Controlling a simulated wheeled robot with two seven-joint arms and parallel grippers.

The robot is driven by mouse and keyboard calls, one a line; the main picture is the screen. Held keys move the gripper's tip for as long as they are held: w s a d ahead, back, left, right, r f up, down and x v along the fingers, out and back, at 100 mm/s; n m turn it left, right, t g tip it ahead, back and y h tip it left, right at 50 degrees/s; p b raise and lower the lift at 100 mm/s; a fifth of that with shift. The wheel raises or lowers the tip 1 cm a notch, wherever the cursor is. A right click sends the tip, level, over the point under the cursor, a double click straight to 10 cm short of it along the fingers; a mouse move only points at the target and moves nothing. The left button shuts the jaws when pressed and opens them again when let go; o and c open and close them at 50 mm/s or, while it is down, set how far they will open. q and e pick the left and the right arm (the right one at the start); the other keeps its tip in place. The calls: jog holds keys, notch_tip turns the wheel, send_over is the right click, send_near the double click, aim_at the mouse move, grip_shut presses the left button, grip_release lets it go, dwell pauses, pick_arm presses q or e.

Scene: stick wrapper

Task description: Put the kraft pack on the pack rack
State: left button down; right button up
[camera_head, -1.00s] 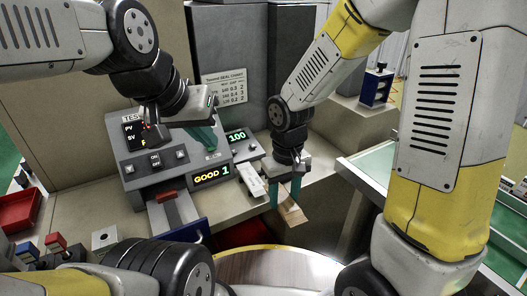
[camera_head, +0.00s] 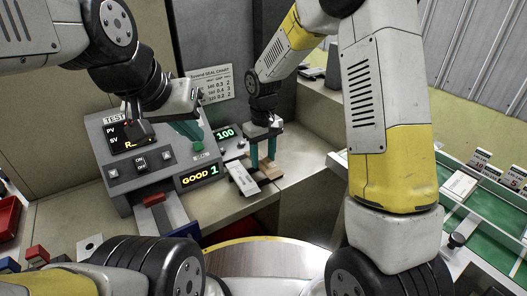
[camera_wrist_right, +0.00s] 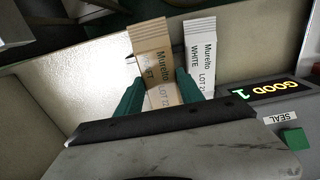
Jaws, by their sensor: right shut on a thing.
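My right gripper (camera_head: 262,155) is shut on the kraft pack (camera_head: 269,169), a brown flat pack, above or at the counter right of the sealing machine. In the right wrist view the kraft pack (camera_wrist_right: 157,65) stands between the teal fingers, its printed label partly covered. A white pack (camera_head: 243,179) lies just left of it on the machine's right side; it also shows in the right wrist view (camera_wrist_right: 200,65). My left gripper (camera_head: 190,130) is over the machine, its finger opening unclear. I cannot identify the pack rack with certainty.
The grey machine (camera_head: 120,165) shows GOOD 1 and 100. A green-floored tray (camera_head: 490,228) with cards and number signs is at the right. Red bins (camera_head: 8,215) are at the left edge. Bare counter (camera_head: 305,160) lies right of the packs.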

aim_at(263, 159)
jog(key=shift+w+f, duration=0.1)
jog(key=shift+w, duration=0.3)
jog(key=shift+f, duration=1.75)
jog(key=shift+f, duration=0.1)
jog(key=o, duration=1.4)
jog(key=shift+o, duration=0.2)
